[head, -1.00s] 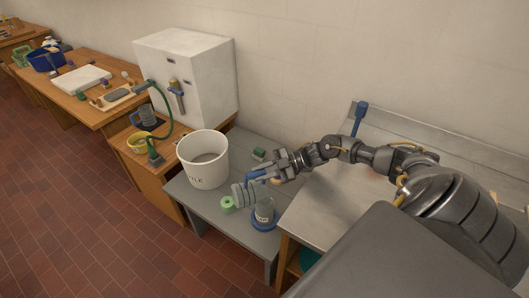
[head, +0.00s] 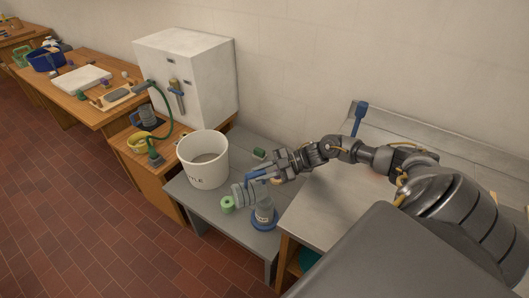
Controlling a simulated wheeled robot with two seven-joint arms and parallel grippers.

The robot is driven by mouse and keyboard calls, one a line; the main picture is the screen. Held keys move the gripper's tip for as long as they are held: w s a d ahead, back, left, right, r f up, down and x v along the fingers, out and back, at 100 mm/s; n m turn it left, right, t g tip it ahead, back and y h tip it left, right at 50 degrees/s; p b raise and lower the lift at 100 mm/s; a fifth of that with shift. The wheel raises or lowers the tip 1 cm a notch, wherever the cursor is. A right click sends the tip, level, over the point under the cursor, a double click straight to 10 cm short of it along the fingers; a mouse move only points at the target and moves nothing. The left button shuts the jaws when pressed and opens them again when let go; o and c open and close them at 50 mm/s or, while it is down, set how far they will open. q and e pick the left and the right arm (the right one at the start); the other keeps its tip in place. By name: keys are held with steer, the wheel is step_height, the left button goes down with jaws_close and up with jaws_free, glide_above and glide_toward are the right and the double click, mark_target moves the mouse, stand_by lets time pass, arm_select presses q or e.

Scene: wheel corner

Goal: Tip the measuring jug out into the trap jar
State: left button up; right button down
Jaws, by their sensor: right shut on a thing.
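My right gripper (head: 259,176) is shut on the grey, see-through measuring jug (head: 241,195). The jug is tipped well over on its side, with its mouth end hard to make out. The trap jar (head: 264,215), a small labelled clear jar, stands in a blue ring-shaped base on the low grey table. The jug is up and to the left of the jar in the picture and overlaps its top edge. I cannot tell whether they touch, or whether anything is flowing. My left gripper is out of view.
A big white bucket (head: 204,166) stands left of the jug on the grey table (head: 210,208). A white cabinet (head: 190,75) stands at the back.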

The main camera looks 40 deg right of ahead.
steer(key=shift+d+r, duration=0.1)
steer(key=shift+s+d+r+t+y+b, duration=0.2)
steer(key=shift+d+r+t+y+b, duration=0.15)
steer(key=shift+d+r+y, duration=0.2)
steer(key=shift+d+r, duration=0.15)
steer(key=shift+r, duration=0.05)
stand_by(1.3)
steer(key=shift+s+d+r+t+y, duration=0.25)
steer(key=shift+d+r+y, duration=0.1)
steer(key=shift+d+r, duration=0.3)
steer(key=shift+r+m, duration=0.2)
steer(key=shift+m, duration=0.1)
stand_by(1.1)
steer(key=shift+s+d+r+t+y, duration=0.15)
steer(key=shift+d+r+t+y, duration=0.15)
steer(key=shift+d+r+y, duration=0.4)
steer(key=shift+a+r, duration=0.1)
stand_by(0.8)
